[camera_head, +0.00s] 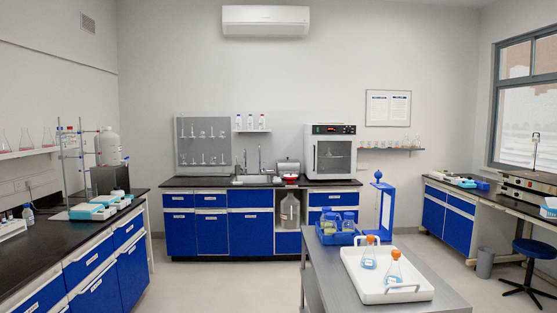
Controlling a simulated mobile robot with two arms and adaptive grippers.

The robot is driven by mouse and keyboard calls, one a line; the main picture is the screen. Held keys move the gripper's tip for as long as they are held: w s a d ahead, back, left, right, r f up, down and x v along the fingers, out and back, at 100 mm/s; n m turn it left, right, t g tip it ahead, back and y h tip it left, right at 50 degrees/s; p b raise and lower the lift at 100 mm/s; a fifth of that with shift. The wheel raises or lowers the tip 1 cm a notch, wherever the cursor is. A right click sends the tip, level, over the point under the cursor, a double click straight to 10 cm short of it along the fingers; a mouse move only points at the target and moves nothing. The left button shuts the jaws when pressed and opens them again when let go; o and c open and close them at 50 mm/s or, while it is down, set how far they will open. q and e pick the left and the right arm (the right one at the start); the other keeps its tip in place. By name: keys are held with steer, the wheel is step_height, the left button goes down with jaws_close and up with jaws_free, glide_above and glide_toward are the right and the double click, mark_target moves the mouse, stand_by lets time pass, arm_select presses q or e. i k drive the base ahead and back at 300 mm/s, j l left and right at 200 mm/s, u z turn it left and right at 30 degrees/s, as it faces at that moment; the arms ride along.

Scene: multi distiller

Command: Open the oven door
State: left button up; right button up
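The oven (331,151) is a white box with a dark control panel along its top. It stands on the right part of the black counter at the back wall. Its glass-fronted door (333,157) faces me and looks shut. Neither of my grippers is in view.
A grey table (326,263) with a white tray (409,290) holding two orange-capped flasks stands at the front right. A black-topped bench (37,249) runs along the left. A blue stand (383,209) is right of the back counter. Open floor (222,285) lies in the middle.

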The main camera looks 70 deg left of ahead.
mark_target(332, 157)
steer(key=u, duration=1.9)
steer(key=i+j+u, duration=0.7)
steer(key=i, duration=0.15)
steer(key=i+u, duration=0.35)
steer(key=i+z, duration=0.15)
steer(key=i, duration=0.45)
steer(key=i+z, duration=0.15)
steer(key=i, duration=0.45)
steer(key=i+j+z, duration=0.2)
steer(key=i, duration=0.4)
steer(key=i+j, duration=0.1)
steer(key=i, duration=2.15)
steer(key=l+z, duration=0.05)
steer(key=l, duration=0.1)
